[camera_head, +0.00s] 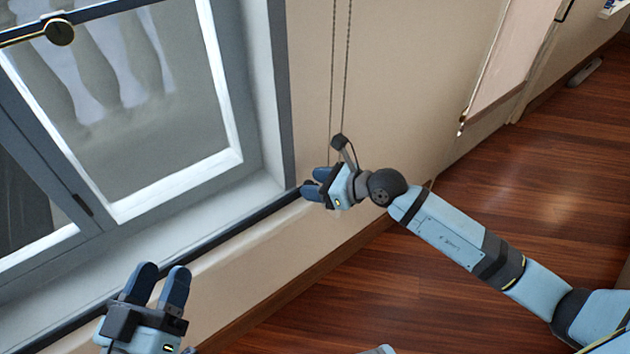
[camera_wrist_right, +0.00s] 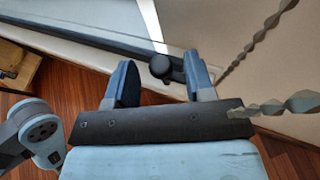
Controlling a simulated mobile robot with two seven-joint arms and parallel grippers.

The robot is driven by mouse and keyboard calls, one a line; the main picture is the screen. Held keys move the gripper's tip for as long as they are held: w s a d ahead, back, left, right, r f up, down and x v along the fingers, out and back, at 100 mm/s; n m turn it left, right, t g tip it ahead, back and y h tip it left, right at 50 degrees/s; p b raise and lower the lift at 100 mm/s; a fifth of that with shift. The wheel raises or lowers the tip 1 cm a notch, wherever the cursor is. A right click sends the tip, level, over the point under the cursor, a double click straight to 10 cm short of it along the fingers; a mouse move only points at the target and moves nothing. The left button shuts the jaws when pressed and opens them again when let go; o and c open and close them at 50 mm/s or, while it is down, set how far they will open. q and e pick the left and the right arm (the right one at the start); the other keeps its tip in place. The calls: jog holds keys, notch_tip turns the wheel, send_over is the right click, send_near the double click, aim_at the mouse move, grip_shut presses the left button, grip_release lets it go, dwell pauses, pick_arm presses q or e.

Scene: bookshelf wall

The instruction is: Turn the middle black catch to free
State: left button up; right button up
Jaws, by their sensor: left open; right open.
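A black round knob on a short dark arm (camera_wrist_right: 160,66) shows in the right wrist view, against the window ledge; it looks like a catch. I cannot tell whether it is the middle one, and I cannot make it out in the head view. My right gripper (camera_head: 309,182) is open by the window's lower right corner. In the right wrist view its fingers (camera_wrist_right: 160,75) stand on either side of the knob, with no clear contact. My left gripper (camera_head: 158,278) is open and empty, low at the left in front of the ledge.
Two thin chains (camera_head: 333,80) hang close behind my right gripper. The wooden floor (camera_head: 520,150) is open at the right.

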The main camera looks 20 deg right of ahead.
jog(key=c, duration=0.9)
jog(key=shift+o, duration=0.2)
jog(key=shift+r+p, duration=0.2)
jog(key=shift+p, duration=0.5)
jog(key=shift+f+m+t+p, duration=0.2)
jog(key=shift+m+t+p, duration=0.1)
jog(key=shift+p, duration=0.65)
jog(key=o, duration=0.9)
jog(key=shift+c, duration=0.2)
pick_arm(q)
jog(key=shift+w+a+f+g+y, duration=0.15)
jog(key=shift+a+f+g+y, duration=0.15)
jog(key=shift+a+f+y, duration=0.35)
jog(key=shift+d+r, duration=0.1)
jog(key=shift+r, duration=0.1)
pick_arm(e)
jog(key=shift+s, duration=0.1)
